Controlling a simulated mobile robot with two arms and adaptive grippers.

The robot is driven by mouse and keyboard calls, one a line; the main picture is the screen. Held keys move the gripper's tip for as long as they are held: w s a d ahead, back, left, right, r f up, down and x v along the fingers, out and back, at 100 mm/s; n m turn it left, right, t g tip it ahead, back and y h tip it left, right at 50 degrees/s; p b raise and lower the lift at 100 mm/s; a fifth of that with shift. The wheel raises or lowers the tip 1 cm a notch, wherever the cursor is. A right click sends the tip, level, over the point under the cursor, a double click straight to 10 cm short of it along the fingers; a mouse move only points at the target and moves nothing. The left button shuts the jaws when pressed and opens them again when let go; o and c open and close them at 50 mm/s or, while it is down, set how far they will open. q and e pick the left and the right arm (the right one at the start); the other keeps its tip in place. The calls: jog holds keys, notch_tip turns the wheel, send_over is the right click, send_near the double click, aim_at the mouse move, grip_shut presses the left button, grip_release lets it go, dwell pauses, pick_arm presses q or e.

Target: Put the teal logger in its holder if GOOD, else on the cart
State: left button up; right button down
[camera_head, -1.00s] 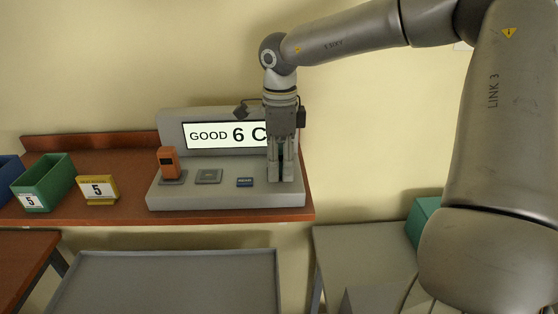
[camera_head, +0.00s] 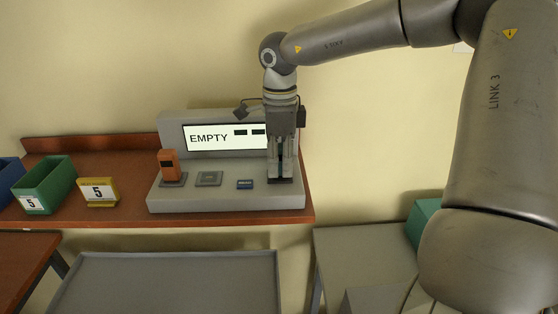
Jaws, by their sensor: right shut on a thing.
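The grey reader station (camera_head: 170,200) stands on a brown shelf. Its screen (camera_head: 210,138) now reads EMPTY, with two dark bars beside the word. My right gripper (camera_head: 282,176) points straight down over the right end of the station and is shut on the teal logger (camera_head: 281,160), which shows only as a dark sliver between the fingers. An orange logger (camera_head: 168,164) stands upright in a slot at the station's left. A square grey pad (camera_head: 208,178) is empty, and a small blue button (camera_head: 245,184) sits right of it. My left gripper is not in view.
A green bin (camera_head: 45,187) labelled 5 and a yellow-framed sign (camera_head: 98,191) with a 5 stand left on the shelf. A grey tray-like surface (camera_head: 170,290) in front is bare. A grey table (camera_head: 365,255) with a teal box (camera_head: 423,220) is at the right.

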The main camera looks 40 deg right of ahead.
aim_at(280, 145)
jog(key=shift+r+p, duration=1.45)
jog(key=shift+r, duration=1.25)
